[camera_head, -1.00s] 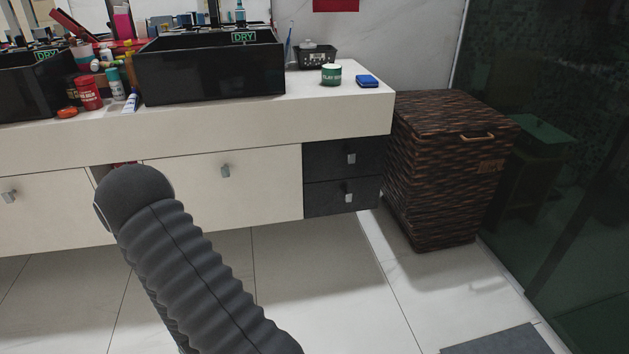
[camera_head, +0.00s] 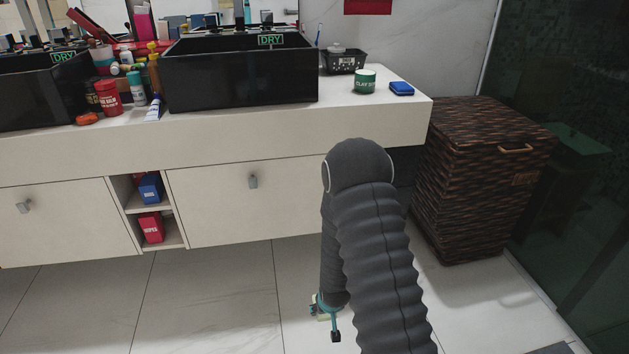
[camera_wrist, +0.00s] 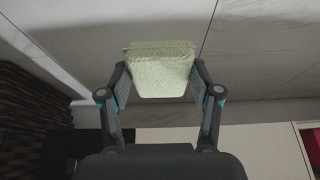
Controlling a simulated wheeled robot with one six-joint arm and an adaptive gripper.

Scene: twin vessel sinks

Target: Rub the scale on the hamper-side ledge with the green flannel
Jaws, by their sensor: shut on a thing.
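My gripper (camera_wrist: 160,88) is shut on the pale green flannel (camera_wrist: 161,66), which sits between both fingertips in the wrist view. In the head view my gripper (camera_head: 326,308) is low, in front of the cabinet and well below the countertop, partly hidden behind my arm. The hamper-side ledge (camera_head: 410,108) is the right end of the pale counter, beside the wicker hamper (camera_head: 480,180). I cannot make out any scale on it from here. The flannel is apart from the ledge.
A green-labelled jar (camera_head: 365,82), a blue box (camera_head: 401,89) and a black basket (camera_head: 343,62) stand on the counter's right part. Two black sinks (camera_head: 240,75) marked DRY stand further left. Bottles crowd between the sinks. A glass panel (camera_head: 575,150) stands right of the hamper.

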